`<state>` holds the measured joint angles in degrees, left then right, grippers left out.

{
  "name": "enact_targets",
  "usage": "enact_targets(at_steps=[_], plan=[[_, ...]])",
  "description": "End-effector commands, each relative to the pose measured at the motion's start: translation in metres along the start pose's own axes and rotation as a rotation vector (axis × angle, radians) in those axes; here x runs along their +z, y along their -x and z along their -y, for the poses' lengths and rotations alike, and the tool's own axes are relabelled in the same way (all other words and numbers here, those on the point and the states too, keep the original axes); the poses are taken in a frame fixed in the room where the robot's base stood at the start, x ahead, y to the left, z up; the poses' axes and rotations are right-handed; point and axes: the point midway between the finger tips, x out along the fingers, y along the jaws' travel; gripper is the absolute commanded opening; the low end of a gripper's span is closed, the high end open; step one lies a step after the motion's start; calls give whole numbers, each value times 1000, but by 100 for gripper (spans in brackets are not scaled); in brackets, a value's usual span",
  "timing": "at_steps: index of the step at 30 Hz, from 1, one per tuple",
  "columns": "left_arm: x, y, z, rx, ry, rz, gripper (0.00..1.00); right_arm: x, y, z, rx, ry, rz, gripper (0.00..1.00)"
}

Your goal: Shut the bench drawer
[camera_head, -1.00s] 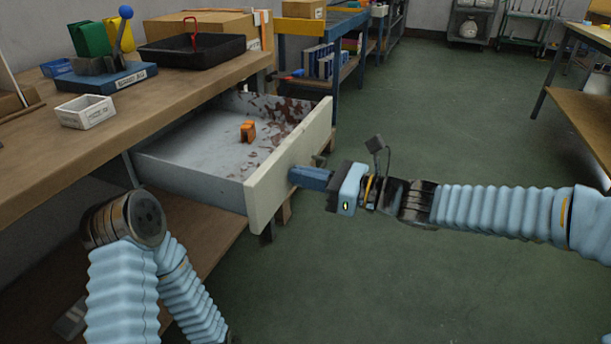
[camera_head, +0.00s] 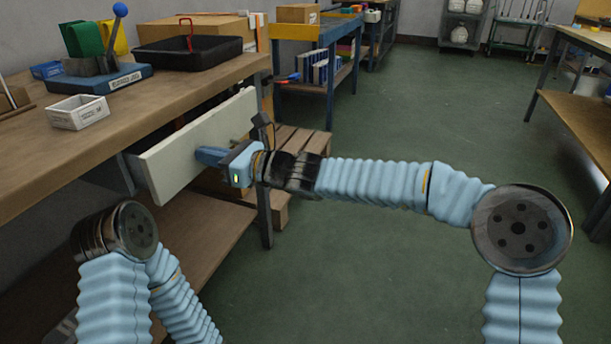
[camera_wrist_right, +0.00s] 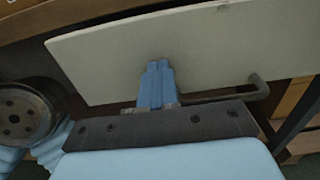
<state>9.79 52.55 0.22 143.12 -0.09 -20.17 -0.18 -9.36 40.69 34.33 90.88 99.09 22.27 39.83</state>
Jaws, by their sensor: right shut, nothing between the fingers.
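The bench drawer shows its pale front panel (camera_head: 180,150), also large in the right wrist view (camera_wrist_right: 215,45). The panel stands a short way out from under the wooden bench top, with a little of the drawer's grey side visible at its left end. The drawer's inside is hidden. My right gripper (camera_head: 200,155) is shut and empty, with its blue fingertips against or very close to the outer face of the panel. In the right wrist view the fingers (camera_wrist_right: 159,70) point at the panel, and a bar handle (camera_wrist_right: 250,92) lies to their right. My left gripper is out of view.
The wooden bench (camera_head: 130,105) carries a white box (camera_head: 78,112), a blue-based fixture (camera_head: 97,78) and a black tray (camera_head: 190,53). A wooden pallet (camera_head: 295,142) lies beyond the panel. The green floor to the right is open, up to another bench.

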Motion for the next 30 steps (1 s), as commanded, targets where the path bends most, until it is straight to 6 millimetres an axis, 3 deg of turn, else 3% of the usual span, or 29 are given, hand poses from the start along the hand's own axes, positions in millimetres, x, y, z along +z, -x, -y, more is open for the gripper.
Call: enact_targets(at_steps=[6, 12, 30], plan=[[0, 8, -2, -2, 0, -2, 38, 2, -39, 0, 1, -1, 1, 0], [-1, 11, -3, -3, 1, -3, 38, 1, -56, 0, 0, 1, 1, 0], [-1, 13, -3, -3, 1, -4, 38, 4, -62, 0, 0, 0, 5, 0]])
